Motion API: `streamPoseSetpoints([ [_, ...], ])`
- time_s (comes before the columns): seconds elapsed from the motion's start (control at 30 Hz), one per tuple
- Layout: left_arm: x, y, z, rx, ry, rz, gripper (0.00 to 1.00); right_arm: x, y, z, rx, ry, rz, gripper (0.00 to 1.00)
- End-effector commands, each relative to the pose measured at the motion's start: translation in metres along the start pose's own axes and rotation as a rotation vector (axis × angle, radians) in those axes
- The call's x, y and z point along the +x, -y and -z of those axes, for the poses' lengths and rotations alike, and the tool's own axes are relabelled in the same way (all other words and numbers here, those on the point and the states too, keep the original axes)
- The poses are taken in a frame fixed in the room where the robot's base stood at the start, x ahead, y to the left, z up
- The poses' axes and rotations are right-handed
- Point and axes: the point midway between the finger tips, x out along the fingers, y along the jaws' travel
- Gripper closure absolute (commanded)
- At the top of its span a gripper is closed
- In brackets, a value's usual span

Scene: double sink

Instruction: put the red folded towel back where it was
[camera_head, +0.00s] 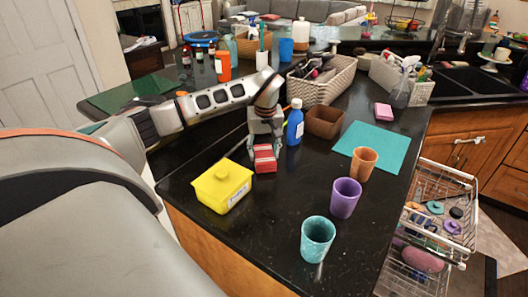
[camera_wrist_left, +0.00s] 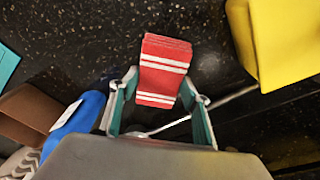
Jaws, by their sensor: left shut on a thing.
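My right gripper is not in view.
The yellow box (camera_head: 222,186) stands left of the towel. A blue bottle (camera_head: 295,123) and brown bowl (camera_head: 324,122) stand close to its right. A teal mat (camera_head: 378,146) and orange (camera_head: 363,164), purple (camera_head: 345,198) and teal (camera_head: 317,239) cups are farther right. Counter in front of the towel is clear.

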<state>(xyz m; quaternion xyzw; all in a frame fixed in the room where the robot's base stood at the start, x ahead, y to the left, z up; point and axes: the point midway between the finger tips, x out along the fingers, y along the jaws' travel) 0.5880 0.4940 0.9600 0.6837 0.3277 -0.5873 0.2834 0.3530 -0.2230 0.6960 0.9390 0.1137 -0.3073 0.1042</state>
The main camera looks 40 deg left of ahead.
Motion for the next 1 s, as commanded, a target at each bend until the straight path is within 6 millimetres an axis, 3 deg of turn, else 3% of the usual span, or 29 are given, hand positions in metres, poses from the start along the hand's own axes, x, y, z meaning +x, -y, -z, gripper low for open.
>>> streamPoseSetpoints([
  [0.2, 0.003, 0.001, 0.0, 0.0, 0.0, 0.002, 0.71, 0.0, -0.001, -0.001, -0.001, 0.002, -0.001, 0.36],
  [0.23, 0.003, 0.001, 0.0, -0.001, 0.0, 0.002, 0.48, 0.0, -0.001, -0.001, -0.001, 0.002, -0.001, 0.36],
  [0.3, 0.003, 0.001, 0.0, -0.001, 0.0, 0.002, 0.37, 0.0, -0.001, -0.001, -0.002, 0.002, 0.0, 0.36],
  [0.73, -0.004, 0.0, 0.001, 0.0, -0.001, -0.001, 0.37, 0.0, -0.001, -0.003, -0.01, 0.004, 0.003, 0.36],
  [1.0, -0.045, 0.0, 0.002, -0.001, -0.005, -0.002, 0.37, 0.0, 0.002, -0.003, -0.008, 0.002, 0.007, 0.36],
])
